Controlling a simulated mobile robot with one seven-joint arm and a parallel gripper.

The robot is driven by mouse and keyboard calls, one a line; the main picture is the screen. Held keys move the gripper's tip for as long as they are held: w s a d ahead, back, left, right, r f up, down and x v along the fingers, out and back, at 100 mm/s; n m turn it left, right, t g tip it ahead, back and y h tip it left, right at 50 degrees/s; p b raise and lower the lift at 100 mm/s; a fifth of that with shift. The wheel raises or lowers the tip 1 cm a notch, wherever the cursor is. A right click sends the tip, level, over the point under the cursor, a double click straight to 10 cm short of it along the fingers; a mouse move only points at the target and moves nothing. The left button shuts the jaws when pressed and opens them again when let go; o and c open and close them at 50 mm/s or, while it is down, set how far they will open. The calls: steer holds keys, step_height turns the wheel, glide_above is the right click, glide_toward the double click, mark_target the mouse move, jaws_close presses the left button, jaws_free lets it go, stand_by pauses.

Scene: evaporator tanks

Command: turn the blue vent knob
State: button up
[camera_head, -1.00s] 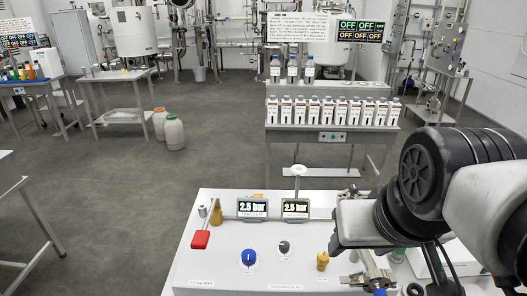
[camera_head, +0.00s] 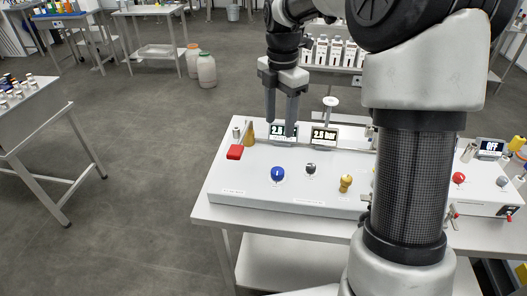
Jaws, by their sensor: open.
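The blue vent knob (camera_head: 278,174) is on the sloping front of the white panel box (camera_head: 235,190). It shows whole, with a light pointer mark on it. My gripper (camera_head: 281,128) points down with its two fingers apart and nothing between them. It is above the panel, higher in the picture than the blue knob, and its fingers partly cover the left pressure display (camera_head: 280,128). The gripper is apart from the knob.
A dark knob (camera_head: 310,169) and a brass knob (camera_head: 346,183) sit right of the blue one. A red handle (camera_head: 235,152) is at left. A white disc on a stem (camera_head: 330,102) rises behind the right display (camera_head: 324,138). My arm covers the panel's right part.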

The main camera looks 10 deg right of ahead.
mark_target(277, 171)
step_height(277, 171, down, 17)
steer(key=shift+f+b, duration=0.1)
steer(key=shift+b, duration=0.2)
steer(key=shift+d, duration=0.1)
steer(key=c, duration=1)
